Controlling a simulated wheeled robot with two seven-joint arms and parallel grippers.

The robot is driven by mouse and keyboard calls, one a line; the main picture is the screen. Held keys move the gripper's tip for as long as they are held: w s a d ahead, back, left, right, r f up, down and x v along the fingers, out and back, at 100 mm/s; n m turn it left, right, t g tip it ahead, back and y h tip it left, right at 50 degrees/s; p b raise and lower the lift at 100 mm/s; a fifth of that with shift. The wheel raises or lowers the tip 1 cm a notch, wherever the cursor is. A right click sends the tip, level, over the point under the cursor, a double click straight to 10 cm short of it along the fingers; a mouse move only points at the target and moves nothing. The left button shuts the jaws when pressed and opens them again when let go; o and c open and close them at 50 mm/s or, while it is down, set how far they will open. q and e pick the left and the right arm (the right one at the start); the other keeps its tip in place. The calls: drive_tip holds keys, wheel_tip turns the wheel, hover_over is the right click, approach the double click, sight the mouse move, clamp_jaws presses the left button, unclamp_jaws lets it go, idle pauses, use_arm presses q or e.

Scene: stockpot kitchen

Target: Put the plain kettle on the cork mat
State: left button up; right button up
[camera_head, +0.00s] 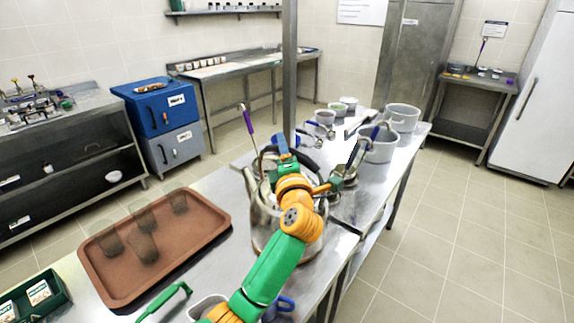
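A large shiny steel kettle (262,222) stands on the steel counter in the middle of the view, its spout toward the left and a dark arched handle on top. My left arm, green and orange, comes in from the bottom and crosses in front of it, hiding much of its body. My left gripper (284,160) is at the top of the kettle, beside the handle; its fingers are too small and overlapped to tell whether they are open or touching it. I cannot make out a cork mat. My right gripper is not seen.
A brown tray (106,288) with several dark glasses lies on the left. A green box (58,306) is at the bottom left. Ladles, grey pots (379,150) and small containers crowd the counter behind the kettle. Bare steel shows between tray and kettle.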

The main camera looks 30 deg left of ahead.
use_arm(q)
drive_tip(key=b+v, duration=0.1)
drive_tip(key=v, duration=0.8)
drive_tip(key=shift+s+d+b, duration=0.3)
drive_tip(key=shift+b, duration=0.1)
